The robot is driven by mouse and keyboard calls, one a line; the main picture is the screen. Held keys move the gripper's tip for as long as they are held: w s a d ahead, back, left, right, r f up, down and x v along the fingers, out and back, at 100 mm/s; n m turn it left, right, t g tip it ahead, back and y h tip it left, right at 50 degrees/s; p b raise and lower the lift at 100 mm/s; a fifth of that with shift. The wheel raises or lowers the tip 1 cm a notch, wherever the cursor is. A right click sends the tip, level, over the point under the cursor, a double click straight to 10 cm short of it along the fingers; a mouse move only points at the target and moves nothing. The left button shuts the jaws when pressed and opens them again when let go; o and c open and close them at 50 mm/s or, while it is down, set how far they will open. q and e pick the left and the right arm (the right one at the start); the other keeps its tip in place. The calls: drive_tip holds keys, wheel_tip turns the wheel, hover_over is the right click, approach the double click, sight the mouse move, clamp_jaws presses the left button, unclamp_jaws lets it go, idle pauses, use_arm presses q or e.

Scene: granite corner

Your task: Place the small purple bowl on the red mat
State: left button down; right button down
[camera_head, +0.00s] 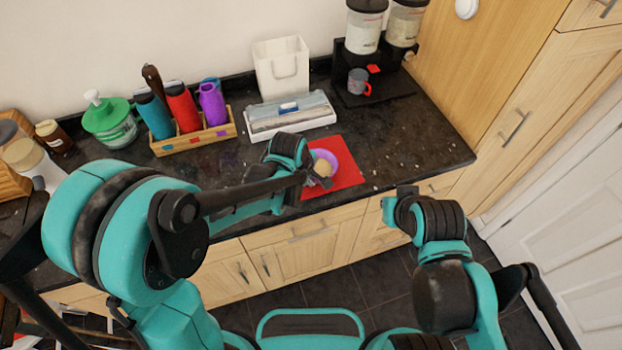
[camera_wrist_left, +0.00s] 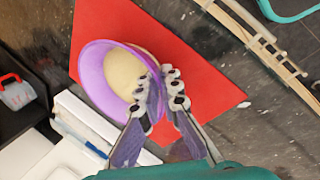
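The small purple bowl (camera_head: 329,157) is over the red mat (camera_head: 345,178) on the dark granite counter. In the left wrist view the bowl (camera_wrist_left: 92,72) looks tilted, with a round beige thing (camera_wrist_left: 122,72) inside. My left gripper (camera_wrist_left: 160,92) has one finger inside the bowl and one outside, close together on its rim. The red mat (camera_wrist_left: 205,75) spreads behind them. I cannot tell whether the bowl touches the mat. In the head view my left gripper (camera_head: 314,179) partly hides the bowl. My right gripper (camera_head: 397,203) is in front of the counter; its fingers are unclear.
A white tray box (camera_head: 290,120) stands behind the mat. A wooden rack (camera_head: 195,138) with several bottles is to the left. A grey mug with a red handle (camera_head: 358,82) sits at the back right near dispensers. The counter right of the mat is mostly clear.

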use_arm(q)
drive_tip(key=c, duration=2.2)
unclamp_jaws()
drive_tip(key=shift+f, duration=0.2)
drive_tip(key=o, duration=0.5)
drive_tip(key=shift+r, duration=0.2)
